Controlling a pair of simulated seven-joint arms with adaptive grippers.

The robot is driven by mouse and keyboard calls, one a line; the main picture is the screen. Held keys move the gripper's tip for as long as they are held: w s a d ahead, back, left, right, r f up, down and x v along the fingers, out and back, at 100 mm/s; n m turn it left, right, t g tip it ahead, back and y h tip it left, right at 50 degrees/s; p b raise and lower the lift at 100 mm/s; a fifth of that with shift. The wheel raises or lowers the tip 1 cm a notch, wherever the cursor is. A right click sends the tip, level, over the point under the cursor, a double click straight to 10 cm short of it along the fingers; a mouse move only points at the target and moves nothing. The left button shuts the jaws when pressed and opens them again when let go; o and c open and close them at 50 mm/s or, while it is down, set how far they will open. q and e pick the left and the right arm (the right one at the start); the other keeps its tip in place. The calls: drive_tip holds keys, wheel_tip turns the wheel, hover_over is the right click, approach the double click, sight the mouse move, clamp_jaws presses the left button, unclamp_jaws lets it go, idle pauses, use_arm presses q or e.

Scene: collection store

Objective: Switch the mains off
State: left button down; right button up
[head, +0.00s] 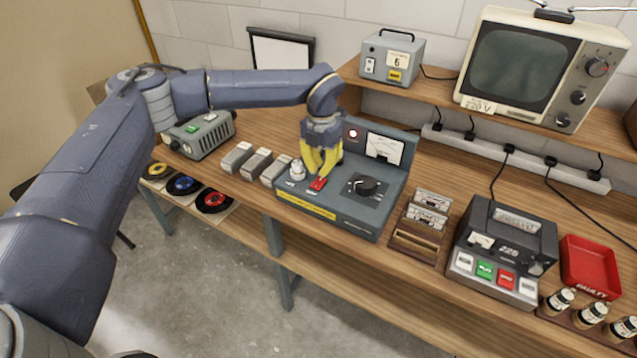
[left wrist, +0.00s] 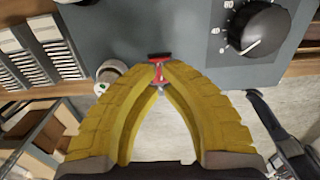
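The blue-grey control unit (head: 335,213) stands on the wooden bench, with a yellow label along its front edge. A red switch (head: 318,184) sits on its sloping top. My left gripper (head: 317,173), with yellow fingers, points down right at this switch. In the left wrist view the fingertips (left wrist: 160,64) come close together, with nothing seen held between them. Parts of the red switch (left wrist: 160,73) show at and behind the tips. They partly hide it, so I cannot tell its position or whether they touch it. My right gripper is not in view.
A black dial knob (head: 365,186) is right of the switch, and a white round fitting (head: 297,171) is left of it. Behind stand a lamp (head: 353,133) and a meter (head: 385,147). Grey blocks (head: 256,163) lie left; a cassette rack (head: 417,239) stands right.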

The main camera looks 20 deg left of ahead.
sight(321, 180)
use_arm(q)
drive_tip(key=shift+f, duration=1.95)
idle(1.5)
drive_tip(key=shift+r, duration=3.55)
